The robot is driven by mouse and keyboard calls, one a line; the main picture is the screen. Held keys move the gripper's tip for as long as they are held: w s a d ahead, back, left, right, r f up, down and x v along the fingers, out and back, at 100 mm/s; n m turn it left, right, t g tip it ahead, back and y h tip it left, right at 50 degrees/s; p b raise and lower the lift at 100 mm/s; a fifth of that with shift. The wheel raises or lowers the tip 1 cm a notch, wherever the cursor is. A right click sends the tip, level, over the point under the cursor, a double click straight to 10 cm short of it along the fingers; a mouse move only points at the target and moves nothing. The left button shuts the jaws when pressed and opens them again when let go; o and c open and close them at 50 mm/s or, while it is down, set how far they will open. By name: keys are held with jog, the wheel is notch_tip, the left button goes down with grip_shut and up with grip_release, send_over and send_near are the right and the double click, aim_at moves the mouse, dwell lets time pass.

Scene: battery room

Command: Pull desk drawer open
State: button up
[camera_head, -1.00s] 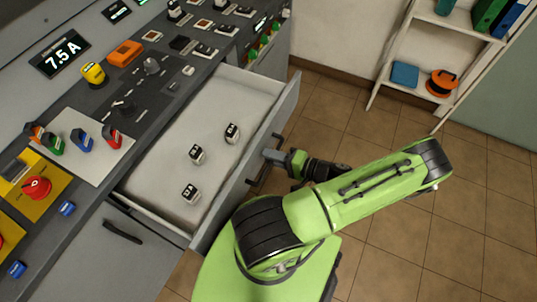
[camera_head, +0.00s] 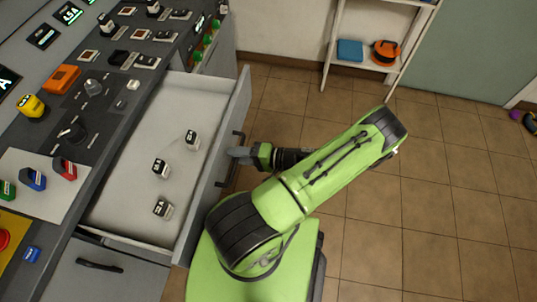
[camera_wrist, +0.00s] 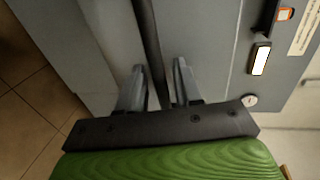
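The desk drawer (camera_head: 130,205) stands well open in the camera_head view, with its pale inside showing. Its front carries a dark bar handle (camera_head: 227,172), which also shows in the camera_wrist view (camera_wrist: 147,35). My gripper (camera_head: 238,153) is at this handle, reaching in from the right. In the camera_wrist view my gripper (camera_wrist: 157,72) has one finger on each side of the bar. The fingers are apart, and a narrow gap shows between each finger and the bar. Three small black-and-white blocks (camera_head: 160,167) lie in the drawer.
The desk's control panel (camera_head: 105,125) with switches and knobs is at the left. A cabinet door with a dark handle (camera_head: 100,265) is below the drawer. A white shelf unit (camera_head: 330,45) stands at the back. The tiled floor (camera_head: 430,200) to the right is clear.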

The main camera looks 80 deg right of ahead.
jog(key=p+v, duration=0.1)
jog(key=v, duration=1.4)
jog(key=shift+s, duration=0.2)
jog(key=shift+a, duration=0.1)
